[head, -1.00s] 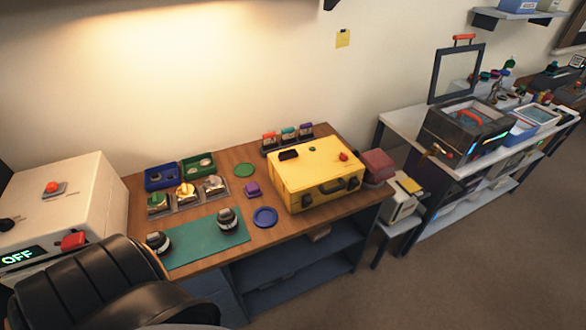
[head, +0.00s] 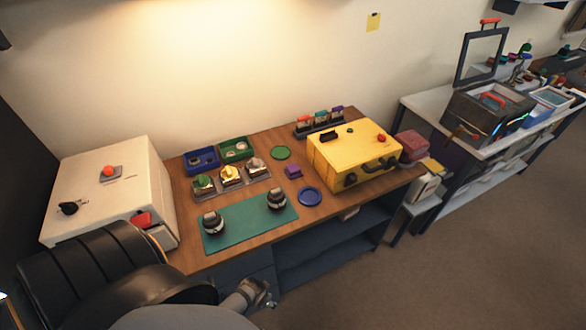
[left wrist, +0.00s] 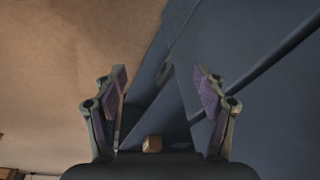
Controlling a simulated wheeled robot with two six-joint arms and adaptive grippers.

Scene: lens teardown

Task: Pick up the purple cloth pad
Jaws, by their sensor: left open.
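The purple cloth pad (head: 293,171) is a small purple block-like piece lying on the wooden desk, between the green disc and the blue dish. My left gripper (head: 266,291) is low in the head view, in front of the desk's front edge and well apart from the pad. In the left wrist view my left gripper (left wrist: 160,88) is open and empty, with purple-faced fingers; dark blue panels and brown floor lie beyond it, and the pad is not seen there. My right gripper is not in view.
The yellow case (head: 352,155) stands right of the pad. The blue dish (head: 310,196) is in front of it, the green disc (head: 280,153) behind. A green mat (head: 245,222) bears two dark lens parts.

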